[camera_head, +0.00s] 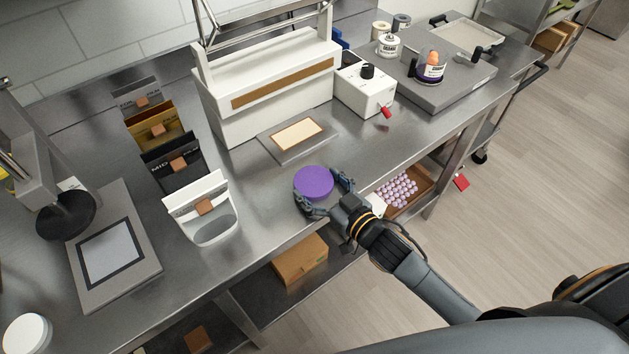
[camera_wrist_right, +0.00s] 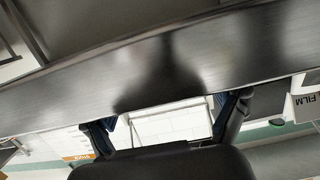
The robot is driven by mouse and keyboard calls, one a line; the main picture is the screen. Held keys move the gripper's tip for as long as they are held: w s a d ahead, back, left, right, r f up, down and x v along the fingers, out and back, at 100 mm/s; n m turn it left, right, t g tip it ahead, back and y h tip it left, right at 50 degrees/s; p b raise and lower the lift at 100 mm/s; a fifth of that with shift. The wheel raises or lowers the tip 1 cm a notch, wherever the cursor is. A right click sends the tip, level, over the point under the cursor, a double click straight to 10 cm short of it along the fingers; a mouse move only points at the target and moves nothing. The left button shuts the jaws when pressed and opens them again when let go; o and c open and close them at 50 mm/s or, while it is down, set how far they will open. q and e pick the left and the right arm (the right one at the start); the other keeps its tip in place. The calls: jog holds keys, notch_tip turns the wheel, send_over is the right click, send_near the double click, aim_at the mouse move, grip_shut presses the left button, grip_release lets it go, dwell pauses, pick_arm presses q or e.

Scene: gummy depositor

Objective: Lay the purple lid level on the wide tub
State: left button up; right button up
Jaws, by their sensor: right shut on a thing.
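The purple lid (camera_head: 313,181) is a thick round disc in the head view, above the front middle of the steel bench. My right gripper (camera_head: 326,194) is shut on it, with one finger on each side of its near edge. The lid looks roughly level. In the wrist view the right gripper's fingers (camera_wrist_right: 168,125) show, but the lid does not. A clear tub (camera_head: 431,68) with a dark label and an orange piece in it stands on the grey plate at the back right. I cannot tell whether it is the wide tub. My left gripper is out of view.
A white bin (camera_head: 204,215) stands left of the lid and a flat board (camera_head: 283,141) lies behind it. A white control box (camera_head: 364,91) stands between the lid and the grey plate (camera_head: 455,86). Bare bench surrounds the lid.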

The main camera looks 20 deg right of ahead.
jog(key=shift+r, duration=0.45)
jog(key=s+r, duration=0.1)
jog(key=r, duration=0.1)
jog(key=s+d+r, duration=0.1)
jog(key=r, duration=0.1)
jog(key=s+d+r, duration=0.1)
jog(key=r, duration=0.1)
jog(key=shift+s+d+r+b, duration=0.15)
jog(key=shift+r+b, duration=0.25)
jog(key=s+d+r, duration=0.5)
jog(key=s, duration=0.3)
jog(key=shift+s+d+r, duration=0.15)
jog(key=shift+d, duration=0.25)
